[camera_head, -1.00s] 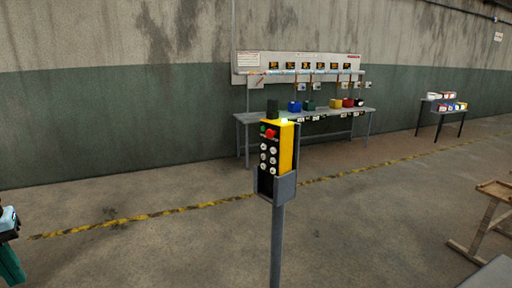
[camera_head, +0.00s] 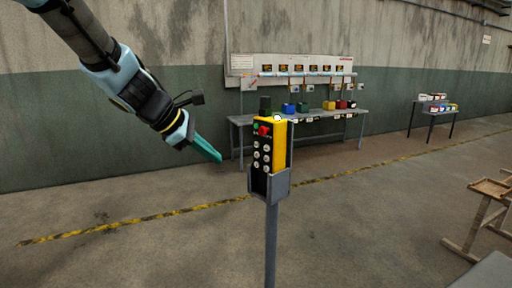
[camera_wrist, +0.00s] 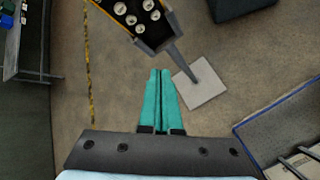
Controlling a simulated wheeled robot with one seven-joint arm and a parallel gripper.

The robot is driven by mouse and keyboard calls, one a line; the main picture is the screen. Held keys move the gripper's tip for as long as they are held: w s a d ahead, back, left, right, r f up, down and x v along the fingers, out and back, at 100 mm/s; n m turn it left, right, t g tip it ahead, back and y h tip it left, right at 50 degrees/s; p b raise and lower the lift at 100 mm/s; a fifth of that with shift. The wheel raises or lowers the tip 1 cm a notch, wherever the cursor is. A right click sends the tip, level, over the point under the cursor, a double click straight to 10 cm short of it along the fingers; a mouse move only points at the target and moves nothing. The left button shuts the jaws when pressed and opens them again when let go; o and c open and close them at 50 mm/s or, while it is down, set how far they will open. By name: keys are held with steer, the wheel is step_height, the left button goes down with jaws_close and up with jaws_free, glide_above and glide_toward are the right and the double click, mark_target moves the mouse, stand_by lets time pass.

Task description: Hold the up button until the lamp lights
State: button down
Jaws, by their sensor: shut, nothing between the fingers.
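A yellow and black button box (camera_head: 280,145) stands upright in a grey holder on a post. Its black face carries a red button (camera_head: 265,130) above two columns of round white buttons (camera_head: 261,157); their markings are too small to read. A small pale lamp (camera_head: 278,118) on top shows no clear glow. My gripper (camera_head: 219,160) has teal fingers, shut and empty, pointing down and right, left of the box and apart from it. In the wrist view the fingers (camera_wrist: 160,72) lie below the box's white buttons (camera_wrist: 130,19), and the box's top is cut off.
A grey workbench (camera_head: 240,121) with several coloured bins stands against the back wall. A smaller table (camera_head: 432,112) with bins is at the far right. A wooden stand (camera_head: 487,188) is at the right. The floor around the post is mostly clear.

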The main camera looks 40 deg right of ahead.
mark_target(257, 145)
steer(key=shift+s+d+r, duration=0.2)
steer(key=shift+s+d, duration=0.1)
steer(key=shift+d, duration=0.15)
steer(key=shift+d, duration=0.1)
steer(key=shift+s+d+p, duration=0.15)
steer(key=shift+d+p, duration=1.4)
steer(key=shift+d, duration=2.75)
steer(key=shift+d, duration=0.4)
